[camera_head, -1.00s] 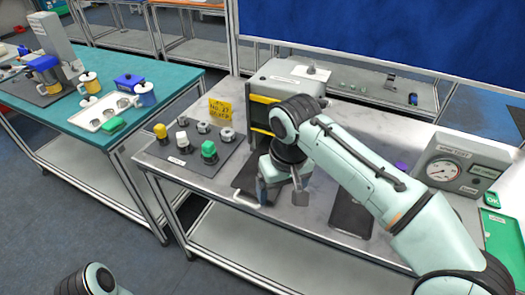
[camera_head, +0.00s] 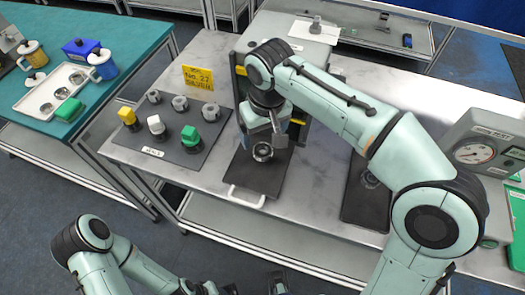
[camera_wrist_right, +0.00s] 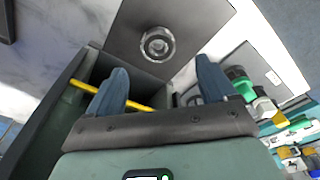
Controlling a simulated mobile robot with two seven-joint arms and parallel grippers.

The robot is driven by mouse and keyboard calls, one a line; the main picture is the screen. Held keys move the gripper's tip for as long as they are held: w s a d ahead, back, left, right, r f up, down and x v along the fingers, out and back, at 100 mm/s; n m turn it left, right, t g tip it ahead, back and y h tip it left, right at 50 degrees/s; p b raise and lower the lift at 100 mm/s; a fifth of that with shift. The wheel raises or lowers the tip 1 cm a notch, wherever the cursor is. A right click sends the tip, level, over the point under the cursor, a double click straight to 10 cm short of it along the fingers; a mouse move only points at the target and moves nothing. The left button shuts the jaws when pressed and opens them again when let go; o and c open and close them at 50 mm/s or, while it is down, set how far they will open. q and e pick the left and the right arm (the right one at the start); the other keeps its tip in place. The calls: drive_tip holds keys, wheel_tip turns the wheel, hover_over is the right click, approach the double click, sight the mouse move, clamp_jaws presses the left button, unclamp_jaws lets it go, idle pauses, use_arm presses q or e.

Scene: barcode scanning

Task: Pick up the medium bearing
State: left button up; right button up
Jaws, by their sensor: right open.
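A silver ring-shaped bearing (camera_head: 262,151) lies on the dark pull-out tray (camera_head: 254,181) in front of the grey machine. In the right wrist view the bearing (camera_wrist_right: 157,44) lies on the dark plate, beyond the fingertips and apart from them. My right gripper (camera_head: 268,136) is open and empty, close above and behind the bearing; its two blue-grey fingers (camera_wrist_right: 160,88) are spread. No size label shows on this bearing. My left arm comes in at the bottom left, and its gripper (camera_head: 272,284) is partly cut off at the bottom edge.
A dark mat (camera_head: 180,146) left of the tray holds yellow, white and green-topped pieces and several grey ring-like parts. A yellow sign (camera_head: 198,78) stands behind it. Another dark plate (camera_head: 362,205) lies right, near the gauge box (camera_head: 475,150). Bare table lies between tray and mat.

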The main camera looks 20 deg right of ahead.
sight(263, 151)
drive_tip(key=shift+w+f, duration=0.2)
drive_tip(key=shift+f, duration=0.55)
wheel_tip(263, 151, down, 5)
drive_tip(key=shift+w+d+f+b, duration=0.1)
drive_tip(key=shift+b, duration=0.55)
drive_tip(key=c, duration=1.2)
